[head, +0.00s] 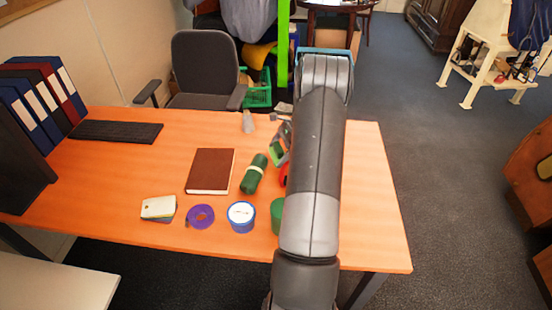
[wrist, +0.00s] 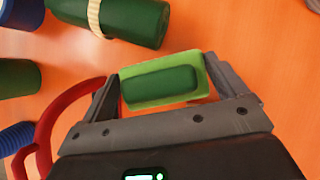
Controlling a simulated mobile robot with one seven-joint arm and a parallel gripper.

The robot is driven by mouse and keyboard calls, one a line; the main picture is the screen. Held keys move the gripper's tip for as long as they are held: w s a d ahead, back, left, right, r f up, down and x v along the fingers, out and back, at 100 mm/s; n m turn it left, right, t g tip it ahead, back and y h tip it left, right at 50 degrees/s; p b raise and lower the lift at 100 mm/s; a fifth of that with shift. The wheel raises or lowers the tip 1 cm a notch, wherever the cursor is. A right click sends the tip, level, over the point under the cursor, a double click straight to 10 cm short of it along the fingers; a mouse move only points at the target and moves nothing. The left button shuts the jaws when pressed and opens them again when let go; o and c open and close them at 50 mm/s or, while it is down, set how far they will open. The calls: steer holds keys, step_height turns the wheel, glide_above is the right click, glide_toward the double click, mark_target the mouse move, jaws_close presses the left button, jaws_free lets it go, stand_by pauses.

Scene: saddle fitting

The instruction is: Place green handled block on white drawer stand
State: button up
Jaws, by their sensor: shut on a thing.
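The green handled block (wrist: 160,84) has a light green body and a darker green raised handle. My gripper (wrist: 163,74) is shut on it, with one finger on each side. The block seems close above the orange desk; I cannot tell if it touches. In the head view my arm hides most of the gripper and block. A flat white top (head: 50,285) at the lower left, beside the desk's near left corner, may be the white drawer stand; no drawers show.
On the orange desk (head: 365,190) are a brown book (head: 211,171), a green bottle (head: 253,174), a purple tape roll (head: 200,216), a blue-sided can (head: 241,216), cards (head: 158,207), a keyboard (head: 116,131) and binders (head: 45,98). A red curved thing (wrist: 50,125) is close left of my gripper.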

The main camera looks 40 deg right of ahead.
steer(key=shift+f, duration=1.6)
steer(key=shift+f, duration=0.2)
steer(key=o, duration=0.7)
steer(key=v, duration=1.2)
step_height(320, 180, up, 12)
steer(key=n+h, duration=0.2)
steer(key=n, duration=0.3)
glide_above(278, 158)
steer(key=w+a, duration=0.1)
steer(key=a, duration=0.3)
steer(key=s+a+r+n+h, duration=0.1)
steer(key=s+a+r+n, duration=0.3)
steer(key=a+r, duration=0.6)
steer(key=s+a+n+t+h, duration=0.1)
steer(key=s+a+n, duration=0.3)
steer(key=s+a, duration=0.2)
steer(key=s+a+r+n+t+h, duration=0.1)
steer(key=s+a+n, duration=0.4)
steer(key=s+a, duration=0.2)
steer(key=s+a+n+t+h, duration=0.1)
steer(key=s+a+n, duration=0.3)
steer(key=s+a, duration=0.2)
steer(key=shift+s+a+r+n, duration=0.3)
steer(key=shift+s+a, duration=0.05)
